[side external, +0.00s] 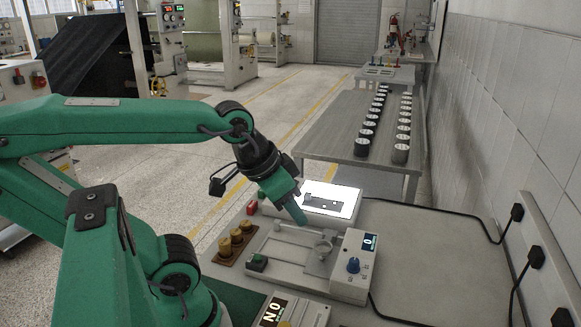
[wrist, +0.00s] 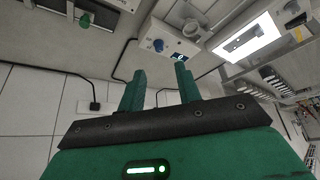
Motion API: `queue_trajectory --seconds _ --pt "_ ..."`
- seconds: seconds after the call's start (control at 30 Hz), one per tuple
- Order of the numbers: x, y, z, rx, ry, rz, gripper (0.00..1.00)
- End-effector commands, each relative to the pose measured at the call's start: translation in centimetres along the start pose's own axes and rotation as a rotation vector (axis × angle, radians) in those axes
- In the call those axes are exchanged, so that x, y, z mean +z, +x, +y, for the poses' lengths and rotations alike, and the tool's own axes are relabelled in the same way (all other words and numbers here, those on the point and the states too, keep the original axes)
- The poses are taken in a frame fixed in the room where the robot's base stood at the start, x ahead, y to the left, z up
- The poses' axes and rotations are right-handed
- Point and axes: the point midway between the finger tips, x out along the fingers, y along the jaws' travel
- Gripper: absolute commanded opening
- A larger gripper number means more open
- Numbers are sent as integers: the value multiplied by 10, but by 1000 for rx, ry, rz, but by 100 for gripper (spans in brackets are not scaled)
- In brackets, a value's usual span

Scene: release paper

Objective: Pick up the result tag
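My gripper (side external: 296,212) points down over the grey bench, just in front of a lit white panel. In the wrist view its two green fingers (wrist: 160,72) stand apart with nothing between them. I cannot surely pick out the result tag in either view. The lit panel (side external: 343,198) bears a dark flat shape (side external: 323,203); whether this is the tag I cannot tell. The panel also shows at upper right in the wrist view (wrist: 268,34). The gripper hides part of the panel's left side in the side view.
A pale device with a blue knob (side external: 353,266) stands right of a clamp fixture (side external: 318,256). Brass weights (side external: 237,239) sit in a brown holder at left. A display box (side external: 292,312) is in front. Black cables run along the right. The bench's right part is mostly clear.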

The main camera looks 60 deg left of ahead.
Motion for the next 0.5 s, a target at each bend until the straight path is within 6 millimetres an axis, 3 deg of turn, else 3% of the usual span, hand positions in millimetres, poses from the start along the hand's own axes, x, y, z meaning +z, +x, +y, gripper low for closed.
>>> queue_trajectory --seconds 0.5 --pt "-7 2 -7 -15 -23 -17 31"
